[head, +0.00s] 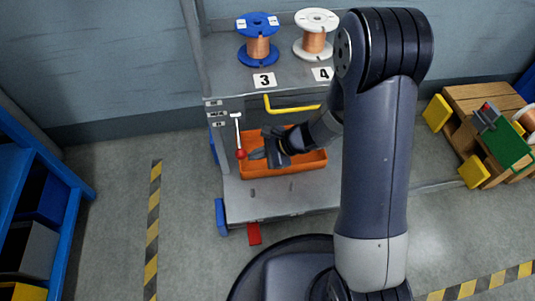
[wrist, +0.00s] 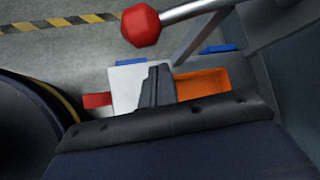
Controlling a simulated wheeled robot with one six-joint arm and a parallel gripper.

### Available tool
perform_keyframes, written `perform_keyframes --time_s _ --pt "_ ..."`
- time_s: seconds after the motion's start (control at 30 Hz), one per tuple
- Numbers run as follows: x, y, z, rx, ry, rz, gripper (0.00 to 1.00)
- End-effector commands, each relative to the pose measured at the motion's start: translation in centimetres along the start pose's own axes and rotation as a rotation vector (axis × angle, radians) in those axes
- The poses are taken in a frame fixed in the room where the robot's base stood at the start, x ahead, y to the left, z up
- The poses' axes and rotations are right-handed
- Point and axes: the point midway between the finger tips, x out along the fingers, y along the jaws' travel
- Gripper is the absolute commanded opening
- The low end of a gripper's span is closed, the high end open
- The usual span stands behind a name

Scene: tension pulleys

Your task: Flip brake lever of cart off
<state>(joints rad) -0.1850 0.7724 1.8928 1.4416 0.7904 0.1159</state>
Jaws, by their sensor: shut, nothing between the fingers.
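The cart (head: 262,207) is grey, with an upper shelf and a low shelf. Its brake lever (head: 239,137) is a thin metal rod with a red knob at its lower end, on the cart's left side in the head view. The red knob (wrist: 141,25) is large at the top of the wrist view, with the rod running up to the right. My gripper (head: 254,154) is shut and empty, just right of the knob in the head view. In the wrist view its fingers (wrist: 156,85) are below the knob, apart from it in the picture. Actual contact cannot be told.
An orange bin (head: 285,169) sits on the low shelf behind my gripper. A yellow handle (head: 292,109) is above it. Copper spools (head: 258,45) stand on the upper shelf. A red pedal (head: 254,234) sticks out at the cart's base. Floor is open to the left.

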Motion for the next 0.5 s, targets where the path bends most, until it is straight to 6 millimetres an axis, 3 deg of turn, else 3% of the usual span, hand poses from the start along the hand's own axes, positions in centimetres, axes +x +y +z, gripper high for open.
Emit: perform_keyframes --time_s 0.2,0.5 --pt "-0.8 -0.1 2.1 -0.001 0.0 -0.001 0.0" --pt "-1.0 0.0 2.5 0.001 0.0 0.0 0.0"
